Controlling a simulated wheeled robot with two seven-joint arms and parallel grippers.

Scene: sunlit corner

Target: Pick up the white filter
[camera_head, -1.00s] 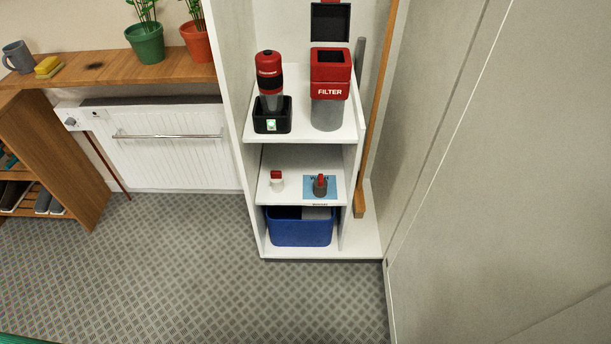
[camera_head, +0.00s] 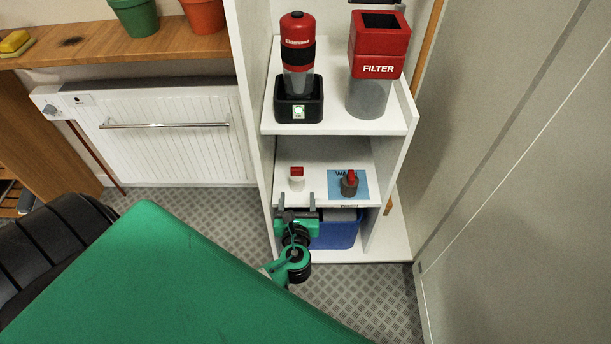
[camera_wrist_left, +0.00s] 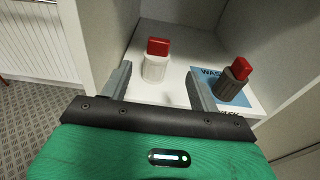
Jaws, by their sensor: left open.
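The white filter (camera_head: 297,180), with a red top, stands upright on the middle shelf of the white cabinet. It also shows in the left wrist view (camera_wrist_left: 154,68), ahead of the jaws and roughly between them in the picture. My left gripper (camera_head: 297,200) is open and empty at the front edge of that shelf, just in front of the filter and apart from it. Its two fingers show in the left wrist view (camera_wrist_left: 160,88). My right gripper is in neither view.
A grey filter with a red top (camera_head: 349,184) stands on a blue card (camera_head: 362,179) to the right. A blue bin (camera_head: 338,232) sits below. The upper shelf (camera_head: 338,122) holds a red-and-black device (camera_head: 298,45) in its dock and a red FILTER container (camera_head: 379,50).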

